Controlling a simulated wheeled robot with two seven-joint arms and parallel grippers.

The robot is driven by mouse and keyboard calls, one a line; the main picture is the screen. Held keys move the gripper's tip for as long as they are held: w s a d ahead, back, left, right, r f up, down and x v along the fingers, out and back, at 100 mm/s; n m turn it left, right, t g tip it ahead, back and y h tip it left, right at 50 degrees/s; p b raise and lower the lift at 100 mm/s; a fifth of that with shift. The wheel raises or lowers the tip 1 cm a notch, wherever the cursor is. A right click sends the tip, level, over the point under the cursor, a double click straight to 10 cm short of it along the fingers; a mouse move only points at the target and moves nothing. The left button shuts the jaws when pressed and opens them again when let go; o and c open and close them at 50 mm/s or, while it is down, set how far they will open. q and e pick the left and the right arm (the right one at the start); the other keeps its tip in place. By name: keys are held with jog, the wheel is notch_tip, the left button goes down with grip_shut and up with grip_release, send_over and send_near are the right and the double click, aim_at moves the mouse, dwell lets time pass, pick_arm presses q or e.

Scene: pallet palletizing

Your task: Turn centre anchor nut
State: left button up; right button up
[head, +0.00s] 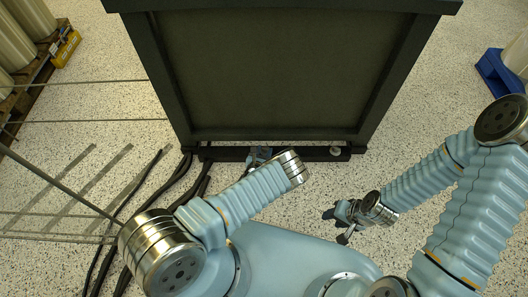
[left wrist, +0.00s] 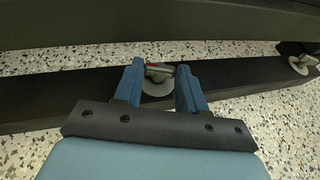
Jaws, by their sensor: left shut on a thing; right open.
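The centre anchor nut (left wrist: 160,69) is a small metallic piece with a red mark, on a round grey washer (left wrist: 157,88) on the dark base beam (left wrist: 230,75). My left gripper (left wrist: 162,78) has its two blue fingers on either side of the nut and is shut on it. In the head view my left gripper (head: 260,155) is at the beam's middle, and my wrist partly hides it; the nut cannot be made out there. My right gripper (head: 336,226) is open and empty, above the floor to the right, apart from the beam.
A second anchor (head: 335,150) is at the right of the beam. A large dark cabinet (head: 280,70) rises behind the beam. Black cables (head: 180,180) run on the floor at left. A pallet (head: 40,75) and a blue stand (head: 497,72) are far off. The speckled floor is otherwise mostly clear.

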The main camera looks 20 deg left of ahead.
pick_arm(q)
jog(key=o, duration=1.1)
jog(key=shift+c, duration=0.2)
jog(key=p+v, duration=0.3)
jog(key=v, duration=1)
jog(key=shift+s+r, duration=0.15)
jog(key=shift+s, duration=0.2)
